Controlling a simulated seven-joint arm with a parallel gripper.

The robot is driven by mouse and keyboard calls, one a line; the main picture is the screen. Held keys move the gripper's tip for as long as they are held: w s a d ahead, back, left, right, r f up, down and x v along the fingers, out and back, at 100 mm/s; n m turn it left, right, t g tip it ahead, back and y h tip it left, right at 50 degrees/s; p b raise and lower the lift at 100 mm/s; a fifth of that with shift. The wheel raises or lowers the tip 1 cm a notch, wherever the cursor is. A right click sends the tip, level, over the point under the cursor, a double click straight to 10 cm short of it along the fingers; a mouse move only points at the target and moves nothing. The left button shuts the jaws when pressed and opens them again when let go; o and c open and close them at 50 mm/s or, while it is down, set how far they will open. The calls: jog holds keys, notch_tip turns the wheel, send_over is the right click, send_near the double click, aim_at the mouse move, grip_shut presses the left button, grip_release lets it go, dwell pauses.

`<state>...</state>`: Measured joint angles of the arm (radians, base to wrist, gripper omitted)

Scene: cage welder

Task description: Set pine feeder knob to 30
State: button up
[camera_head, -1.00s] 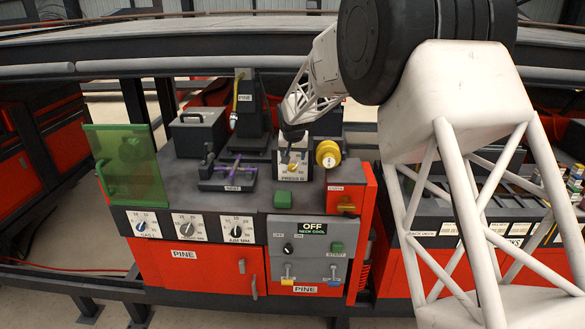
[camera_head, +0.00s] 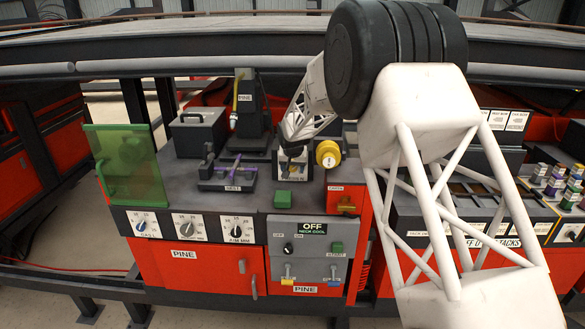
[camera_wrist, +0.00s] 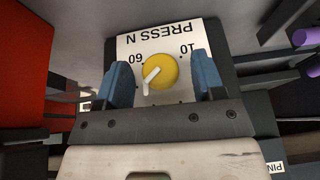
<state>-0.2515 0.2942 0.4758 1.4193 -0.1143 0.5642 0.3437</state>
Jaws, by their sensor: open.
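In the wrist view a round yellow knob (camera_wrist: 159,71) with a white pointer mark sits on a white dial plate (camera_wrist: 185,40) that reads "PRESS N" upside down. The 60 is to its left and the 10 to its upper right; the pointer mark slants to the lower left. My gripper (camera_wrist: 160,82) is open, with one blue finger on each side of the knob and gaps between. In the head view my gripper (camera_head: 291,151) is at the dial box on the red PINE machine (camera_head: 185,270), hiding much of its face. No label reading "feeder" is legible.
A yellow round knob (camera_head: 328,154) stands just right of my gripper. A green button (camera_head: 283,199) is in front. A purple-marked fixture (camera_head: 232,172) and a dark post (camera_head: 250,110) are left. Three dials, including a middle one (camera_head: 187,227), line the front panel.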

jog(key=c, duration=0.9)
jog(key=shift+c, duration=0.2)
jog(key=shift+a+h, duration=0.1)
jog(key=shift+h, duration=0.3)
jog(key=shift+a+f+h, duration=0.1)
jog(key=shift+h, duration=0.8)
jog(key=h, duration=0.2)
jog(key=n+h, duration=0.1)
jog(key=h, duration=0.1)
jog(key=shift+a+f+n+h, duration=0.15)
jog(key=shift+a+n+h, duration=0.05)
jog(key=shift+n+h, duration=0.1)
jog(key=h, duration=0.3)
jog(key=shift+a+f+n+t+h, duration=0.1)
jog(key=shift+f+n+t+h, duration=0.05)
jog(key=shift+n+t+h, duration=0.2)
jog(key=shift+f+n+t+h, duration=0.1)
jog(key=shift+n+t+h, duration=0.3)
jog(key=shift+h, duration=1.25)
